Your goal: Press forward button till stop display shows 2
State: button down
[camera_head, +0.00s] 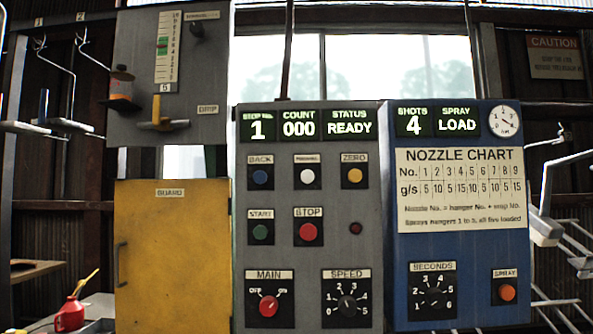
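The stop display (258,126) on the grey control panel (313,198) shows 1. Beside it the count display (299,123) reads 000 and the status display (349,123) reads READY. Below is a row of three buttons: a blue one (260,177) labelled BACK, a white one (307,176) whose label is too small to read surely, and a yellow one (354,175) labelled ZERO. A green START button (260,232) and a red STOP button (308,232) sit under them. My gripper is not in view.
The blue spray panel (460,249) adjoins on the right, with an orange SPRAY button (507,292). A yellow guard (172,254) stands left of the controls. A red oil can (70,315) is at lower left. Metal hangers (548,225) show at both sides. Nothing covers the buttons.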

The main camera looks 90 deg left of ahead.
aim_at(306, 175)
jog(key=u, duration=3.6)
